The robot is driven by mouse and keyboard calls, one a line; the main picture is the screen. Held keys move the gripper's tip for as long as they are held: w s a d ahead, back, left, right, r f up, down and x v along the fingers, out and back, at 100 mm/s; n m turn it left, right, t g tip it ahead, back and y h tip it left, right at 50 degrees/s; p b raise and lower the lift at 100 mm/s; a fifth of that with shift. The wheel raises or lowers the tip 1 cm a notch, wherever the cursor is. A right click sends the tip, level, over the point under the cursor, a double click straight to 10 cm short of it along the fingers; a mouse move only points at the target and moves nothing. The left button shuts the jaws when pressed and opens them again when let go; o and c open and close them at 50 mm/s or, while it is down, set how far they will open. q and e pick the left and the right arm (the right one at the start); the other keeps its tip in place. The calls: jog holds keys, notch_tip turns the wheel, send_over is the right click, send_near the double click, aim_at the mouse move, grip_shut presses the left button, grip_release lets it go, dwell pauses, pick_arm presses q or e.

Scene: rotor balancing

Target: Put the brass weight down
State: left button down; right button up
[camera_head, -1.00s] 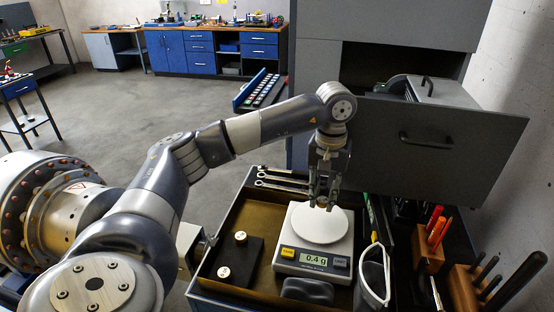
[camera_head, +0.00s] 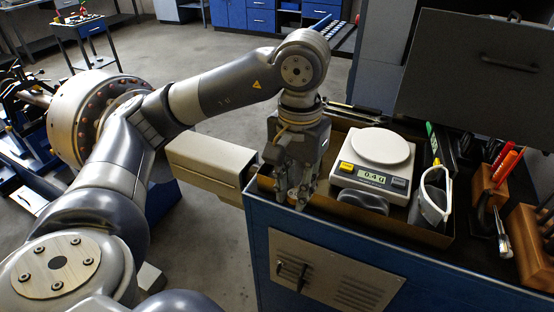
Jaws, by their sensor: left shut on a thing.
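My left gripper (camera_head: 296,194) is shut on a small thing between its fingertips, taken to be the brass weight. The thing is too small and covered to make out clearly. The gripper points down over the left front part of the tray (camera_head: 415,234), left of the scale. I cannot tell whether the held thing touches anything below. The dark block with the brass weights is hidden behind the gripper and arm. The scale (camera_head: 370,176) has an empty white pan (camera_head: 382,146) and a lit display reading about 0.4. My right gripper is not in view.
A dark rounded object (camera_head: 363,204) lies in front of the scale. A white-edged pouch (camera_head: 433,197) stands right of it. Wooden holders (camera_head: 487,190) with tools are further right. A beige box-shaped part (camera_head: 212,166) juts out left of the blue cabinet (camera_head: 262,228).

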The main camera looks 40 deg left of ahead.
pick_arm(q)
jog(key=w+a+p, duration=0.1)
jog(key=w+a, duration=0.2)
jog(key=w, duration=0.1)
jog(key=w+a+f+p, duration=0.1)
jog(key=w+a, duration=0.1)
jog(key=w, duration=0.2)
jog(key=w+a+p, duration=0.1)
jog(key=w+a, duration=0.2)
jog(key=w, duration=0.2)
jog(key=shift+a+f+p, duration=0.2)
jog(key=shift+a+p, duration=0.1)
jog(key=shift+p, duration=0.1)
jog(key=shift+a+f, duration=0.1)
notch_tip(320, 180, down, 3)
jog(key=shift+r+p, duration=0.1)
jog(key=shift+p, duration=0.65)
jog(key=shift+f, duration=0.35)
jog(key=shift+f, duration=0.15)
jog(key=c, duration=1.4)
grip_release()
jog(key=shift+o, duration=0.2)
